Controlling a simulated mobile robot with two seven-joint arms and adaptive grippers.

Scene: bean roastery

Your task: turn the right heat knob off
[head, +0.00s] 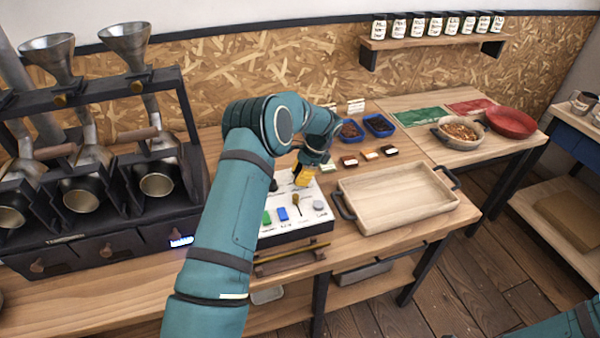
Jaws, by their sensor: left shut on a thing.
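A white-faced control panel (312,222) stands on the bench in the middle, with a green block, a blue block, a small lever and a grey round knob (319,205) along its near side. A dark knob (273,186) shows at its left edge. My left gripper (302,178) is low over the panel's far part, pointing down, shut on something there. A yellow-orange piece shows at its fingertips; what it grips is hidden. My right gripper is out of view.
An empty wooden tray (396,224) with dark handles sits just right of the panel. Blue bowls (379,125) and small dark-topped containers stand behind. My left forearm covers the bench between roaster and panel. A red bowl (510,122) is far right.

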